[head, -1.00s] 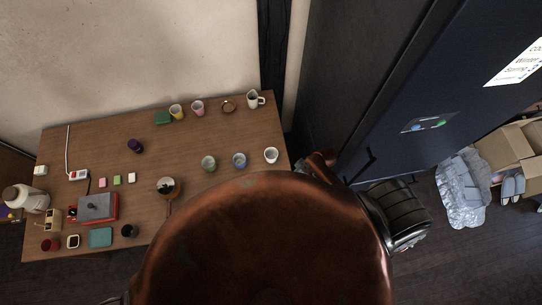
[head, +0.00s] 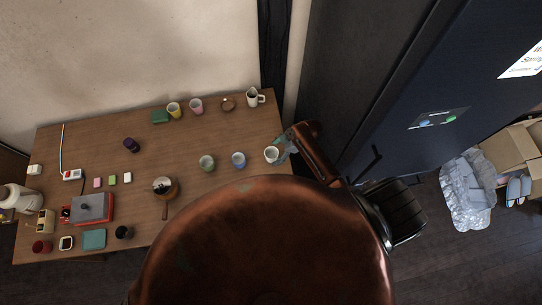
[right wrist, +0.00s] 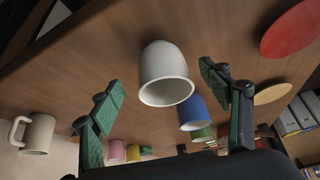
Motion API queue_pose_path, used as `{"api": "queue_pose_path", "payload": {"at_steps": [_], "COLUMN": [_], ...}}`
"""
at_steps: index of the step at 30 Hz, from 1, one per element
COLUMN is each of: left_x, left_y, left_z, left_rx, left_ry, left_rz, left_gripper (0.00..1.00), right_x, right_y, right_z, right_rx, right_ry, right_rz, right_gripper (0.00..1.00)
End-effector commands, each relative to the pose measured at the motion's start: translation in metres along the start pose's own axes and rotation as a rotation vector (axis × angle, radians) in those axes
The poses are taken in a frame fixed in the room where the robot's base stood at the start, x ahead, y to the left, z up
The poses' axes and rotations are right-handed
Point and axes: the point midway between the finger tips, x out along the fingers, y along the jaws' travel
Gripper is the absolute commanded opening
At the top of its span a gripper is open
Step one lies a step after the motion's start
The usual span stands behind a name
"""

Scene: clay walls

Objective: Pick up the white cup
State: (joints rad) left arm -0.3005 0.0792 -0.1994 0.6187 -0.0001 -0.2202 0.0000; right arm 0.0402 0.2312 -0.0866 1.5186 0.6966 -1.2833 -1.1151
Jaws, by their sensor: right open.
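The white cup (head: 271,156) stands near the right edge of the wooden table, at the right end of a row with a blue cup (head: 238,159) and a green cup (head: 207,163). My right gripper (head: 281,150) is at the cup's right side in the head view. In the right wrist view, the white cup (right wrist: 165,72) shows between the two spread green-padded fingers (right wrist: 162,88), with a gap to each side. The right gripper is open and holds nothing. My left gripper is not in view.
A white mug with a handle (head: 253,97) stands at the table's back right corner; it also shows in the right wrist view (right wrist: 38,132). Yellow (head: 174,110) and pink (head: 196,106) cups stand along the back. A dark cabinet (head: 400,80) rises right of the table.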

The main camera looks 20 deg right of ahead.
Motion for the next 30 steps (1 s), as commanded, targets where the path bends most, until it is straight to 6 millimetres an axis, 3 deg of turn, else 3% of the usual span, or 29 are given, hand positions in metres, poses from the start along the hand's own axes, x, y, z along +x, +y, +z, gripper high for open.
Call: {"api": "queue_pose_path", "payload": {"at_steps": [7,16,30], "left_x": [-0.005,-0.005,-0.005], "left_y": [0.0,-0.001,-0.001], "left_z": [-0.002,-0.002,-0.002], "left_rx": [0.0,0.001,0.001], "left_ry": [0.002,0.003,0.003], "left_rz": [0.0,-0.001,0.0], "left_gripper": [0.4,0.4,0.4], "right_x": [0.033,0.038,0.037], "right_y": [-0.003,-0.004,-0.004], "right_z": [-0.004,-0.003,-0.003], "right_rx": [0.003,0.002,0.003], "right_ry": [0.0,-0.001,-0.001], "right_rz": [0.0,0.001,0.0], "right_gripper": [0.7,0.7,0.39]}}
